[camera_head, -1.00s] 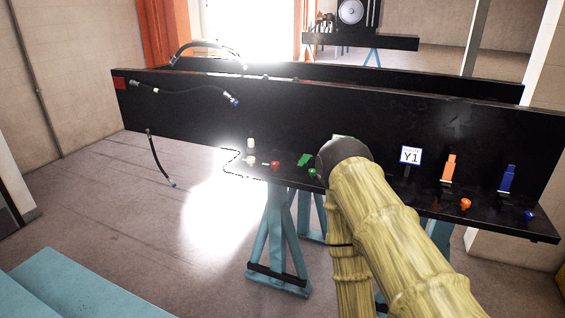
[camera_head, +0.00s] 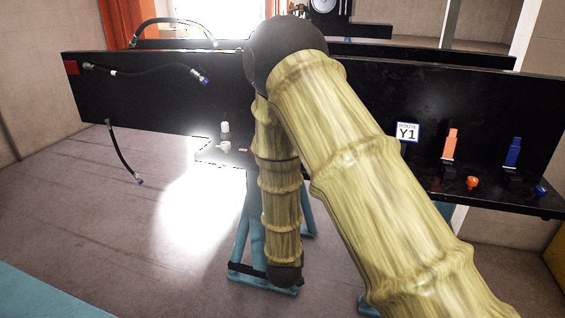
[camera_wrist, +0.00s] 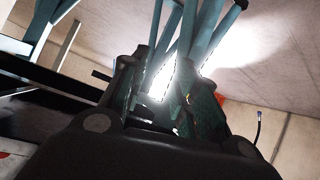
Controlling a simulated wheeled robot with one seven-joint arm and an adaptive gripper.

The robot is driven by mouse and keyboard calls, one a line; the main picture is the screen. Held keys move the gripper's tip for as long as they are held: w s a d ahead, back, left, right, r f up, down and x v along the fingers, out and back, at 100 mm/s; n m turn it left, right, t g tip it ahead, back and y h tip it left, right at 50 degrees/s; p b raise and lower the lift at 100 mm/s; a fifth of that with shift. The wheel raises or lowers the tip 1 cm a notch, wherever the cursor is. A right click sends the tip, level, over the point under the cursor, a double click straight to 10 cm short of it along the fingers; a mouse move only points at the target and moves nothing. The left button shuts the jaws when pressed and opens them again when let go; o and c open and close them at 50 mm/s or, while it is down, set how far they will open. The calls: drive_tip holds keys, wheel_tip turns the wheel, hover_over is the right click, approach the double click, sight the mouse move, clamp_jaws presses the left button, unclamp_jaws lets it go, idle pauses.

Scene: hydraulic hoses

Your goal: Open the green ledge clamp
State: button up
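The green ledge clamp does not show in the head view now, where my arm covers that stretch of the ledge. I cannot make it out in the wrist view either. My gripper (camera_wrist: 165,95) shows in the wrist view with its two dark fingers apart and a bright gap between them. I see nothing clearly held there. In the head view my gripper is hidden behind my arm.
The black panel (camera_head: 150,101) has an orange clamp (camera_head: 450,144), a blue clamp (camera_head: 514,153) and a Y1 sign (camera_head: 407,132) at right. A white clamp part (camera_head: 225,127) stands left of my arm. Black hoses (camera_head: 140,76) hang at the left. Teal legs (camera_head: 241,240) stand below.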

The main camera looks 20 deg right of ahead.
drive_tip(key=w+a+r+m+t+h+b, duration=0.1)
drive_tip(key=w+r+m+t+h+b, duration=0.15)
drive_tip(key=w+r, duration=0.65)
drive_tip(key=w+a+r+m+t+h+b, duration=0.2)
drive_tip(key=w+r+h+b, duration=0.1)
drive_tip(key=r, duration=1.2)
drive_tip(key=p+x, duration=0.1)
drive_tip(key=x, duration=1)
drive_tip(key=shift+d+f, duration=0.1)
drive_tip(key=shift+d, duration=0.05)
clamp_jaws()
